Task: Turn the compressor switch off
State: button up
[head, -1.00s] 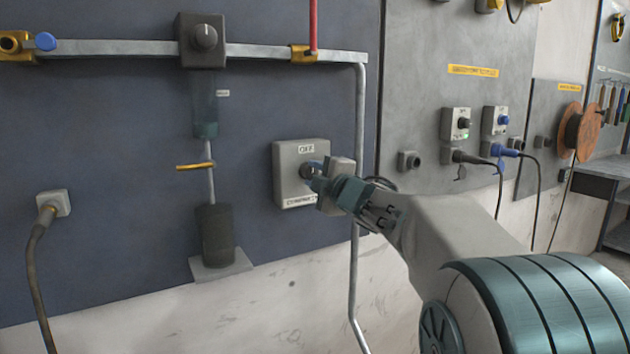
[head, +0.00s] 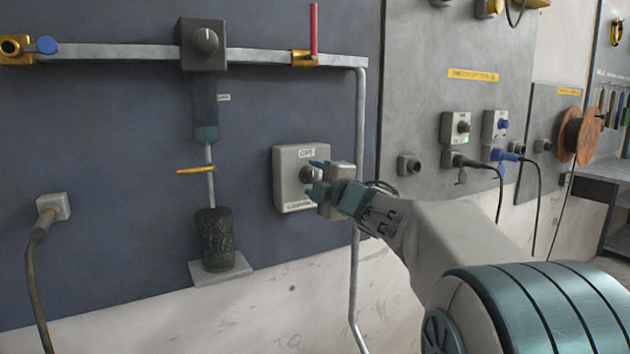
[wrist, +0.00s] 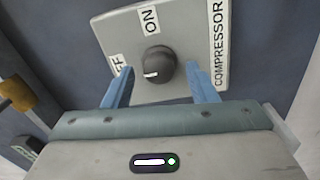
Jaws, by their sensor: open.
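The compressor switch is a light grey box (head: 292,195) on the dark blue panel. Its dark round knob (wrist: 158,66) shows in the wrist view, with a white mark pointing left, toward the partly covered OFF label (wrist: 117,64). The ON label (wrist: 150,20) is above the knob in that view, and the COMPRESSOR label (wrist: 218,45) is at the right. My gripper (head: 314,180) is open in front of the box, its two blue fingers (wrist: 160,85) apart. No finger appears to touch the knob. In the head view my gripper covers the box's right side.
A grey pipe (head: 359,150) runs down just right of the box, behind my gripper. A dark cylinder (head: 214,235) on a bracket stands to the left. A second grey panel (head: 430,95) at the right carries switch boxes and plugged cables.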

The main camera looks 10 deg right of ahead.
jog(key=p+v, duration=0.1)
jog(key=v, duration=1.2)
jog(key=shift+s, duration=0.3)
jog(key=shift+d, duration=0.15)
jog(key=s+d+f+m+g+h+p, duration=0.2)
jog(key=s+d+m+g+h+p, duration=0.25)
jog(key=m+h+p, duration=0.6)
jog(key=s+a+f+m+g+y+p, duration=0.2)
jog(key=s+a+f+m+g+p, duration=0.1)
jog(key=s, duration=0.6)
jog(key=s+a+f+m+g+y+p, duration=0.3)
jog(key=s+a+m+g+p, duration=0.3)
jog(key=s, duration=0.3)
jog(key=shift+s+m+g, duration=0.15)
jog(key=shift+m+g, duration=0.2)
jog(key=shift+g, duration=0.2)
